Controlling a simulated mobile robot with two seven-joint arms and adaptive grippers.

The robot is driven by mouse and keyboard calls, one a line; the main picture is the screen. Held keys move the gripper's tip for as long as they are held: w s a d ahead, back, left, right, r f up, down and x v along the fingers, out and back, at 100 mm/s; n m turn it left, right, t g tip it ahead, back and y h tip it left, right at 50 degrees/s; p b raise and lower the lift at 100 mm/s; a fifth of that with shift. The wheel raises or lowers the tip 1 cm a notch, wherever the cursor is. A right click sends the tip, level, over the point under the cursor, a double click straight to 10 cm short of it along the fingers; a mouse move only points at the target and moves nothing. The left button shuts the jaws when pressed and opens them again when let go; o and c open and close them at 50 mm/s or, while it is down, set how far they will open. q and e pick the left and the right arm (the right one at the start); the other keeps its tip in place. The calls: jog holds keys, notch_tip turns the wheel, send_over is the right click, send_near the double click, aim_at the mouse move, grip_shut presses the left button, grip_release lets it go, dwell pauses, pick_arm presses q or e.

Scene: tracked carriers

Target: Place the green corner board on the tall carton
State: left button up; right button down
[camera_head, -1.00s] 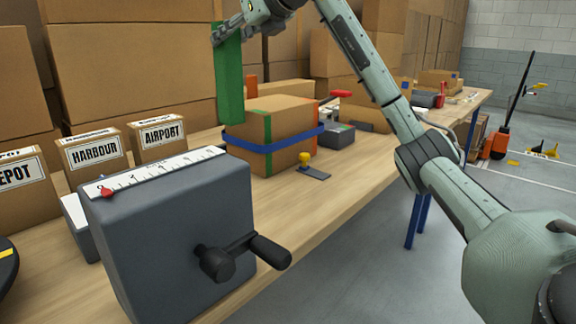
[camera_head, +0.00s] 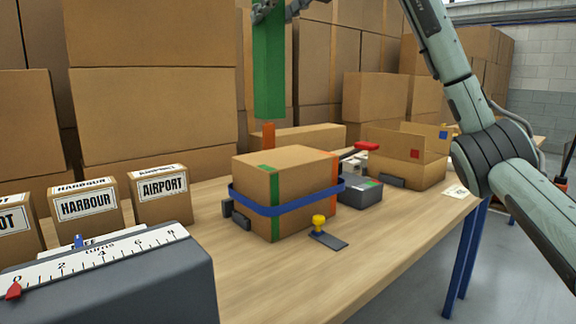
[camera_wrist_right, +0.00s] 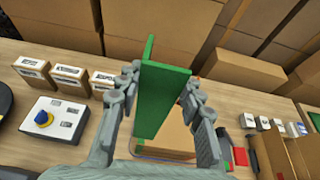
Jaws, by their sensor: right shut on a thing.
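The green corner board (camera_head: 268,70) hangs upright in my right gripper (camera_head: 270,8), at the top edge of the head view. In the right wrist view, the right gripper (camera_wrist_right: 163,88) is shut on the board (camera_wrist_right: 163,98). In the head view, the board's lower end shows above the back of the strapped carton (camera_head: 254,185), apart from it. This carton stands on the table with a blue strap around it and green and orange strips on its edges. In the right wrist view, the board partly hides the carton (camera_wrist_right: 178,135). My left gripper is not in view.
A grey box with a turns scale (camera_head: 110,285) fills the front left. Small cartons labelled HARBOUR (camera_head: 88,208) and AIRPORT (camera_head: 162,197) stand behind it. A yellow-knobbed tool (camera_head: 320,228) lies before the strapped carton. An orange piece (camera_head: 268,137) stands behind it. Stacked cartons (camera_head: 150,105) rise at the back.

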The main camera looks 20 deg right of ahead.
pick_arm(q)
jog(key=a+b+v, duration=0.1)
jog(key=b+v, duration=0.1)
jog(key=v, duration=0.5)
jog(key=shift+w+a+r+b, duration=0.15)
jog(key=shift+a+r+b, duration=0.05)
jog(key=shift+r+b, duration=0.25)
pick_arm(e)
notch_tip(320, 180, down, 28)
jog(key=shift+r, duration=0.2)
jog(key=shift+f, duration=0.15)
jog(key=c, duration=1)
grip_release()
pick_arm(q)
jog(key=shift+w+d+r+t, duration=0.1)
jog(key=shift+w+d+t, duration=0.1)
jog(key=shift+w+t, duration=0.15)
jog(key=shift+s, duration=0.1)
